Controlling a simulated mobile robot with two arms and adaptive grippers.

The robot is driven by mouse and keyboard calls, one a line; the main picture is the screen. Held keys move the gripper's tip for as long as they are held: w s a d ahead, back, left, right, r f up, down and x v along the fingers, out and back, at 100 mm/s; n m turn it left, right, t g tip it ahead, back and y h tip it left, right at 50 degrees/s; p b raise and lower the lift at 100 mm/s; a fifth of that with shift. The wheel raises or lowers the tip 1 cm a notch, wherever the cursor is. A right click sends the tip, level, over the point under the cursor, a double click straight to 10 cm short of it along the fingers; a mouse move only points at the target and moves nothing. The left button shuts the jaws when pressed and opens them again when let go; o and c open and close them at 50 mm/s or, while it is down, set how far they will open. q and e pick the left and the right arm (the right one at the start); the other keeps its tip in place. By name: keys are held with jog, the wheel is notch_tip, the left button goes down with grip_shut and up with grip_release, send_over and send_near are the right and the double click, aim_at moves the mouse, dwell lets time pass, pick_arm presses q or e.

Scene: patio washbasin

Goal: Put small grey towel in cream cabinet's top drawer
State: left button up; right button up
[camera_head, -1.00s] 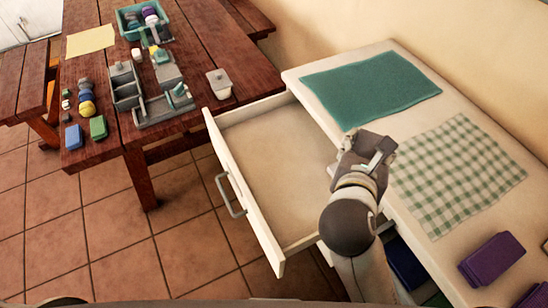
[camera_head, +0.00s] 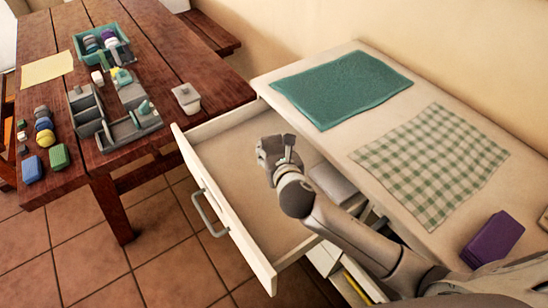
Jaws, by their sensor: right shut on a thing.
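The cream cabinet (camera_head: 335,132) stands at the right with its top drawer (camera_head: 222,205) pulled out. The drawer has a pale floor and a grey handle on its front. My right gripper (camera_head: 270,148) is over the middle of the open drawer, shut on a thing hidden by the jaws. I cannot make out the small grey towel there. A pale grey flat shape (camera_head: 334,181) shows beside my right wrist, at the cabinet end of the drawer; I cannot tell what it is. My left gripper is not in view.
A green towel (camera_head: 342,87), a checked cloth (camera_head: 432,165) and a purple block (camera_head: 492,240) lie on the cabinet top. A wooden table (camera_head: 160,55) at the left holds a grey caddy (camera_head: 138,126), a teal crate (camera_head: 78,45) and a white jar (camera_head: 186,99).

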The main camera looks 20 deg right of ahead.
aim_at(274, 150)
jog(key=w+f, duration=0.2)
jog(key=f, duration=0.1)
jog(key=w+f, duration=0.1)
jog(key=shift+w+d+f+b, duration=0.25)
jog(key=shift+d+f+b, duration=0.1)
jog(key=shift+f+b, duration=0.05)
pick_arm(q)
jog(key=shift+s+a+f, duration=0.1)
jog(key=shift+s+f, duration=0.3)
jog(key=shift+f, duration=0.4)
pick_arm(e)
jog(key=shift+f, duration=1.5)
jog(key=shift+f, duration=0.1)
jog(key=o, duration=1)
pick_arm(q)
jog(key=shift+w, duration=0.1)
pick_arm(e)
jog(key=v, duration=1.2)
jog(key=shift+d+p, duration=0.1)
jog(key=shift+p, duration=0.25)
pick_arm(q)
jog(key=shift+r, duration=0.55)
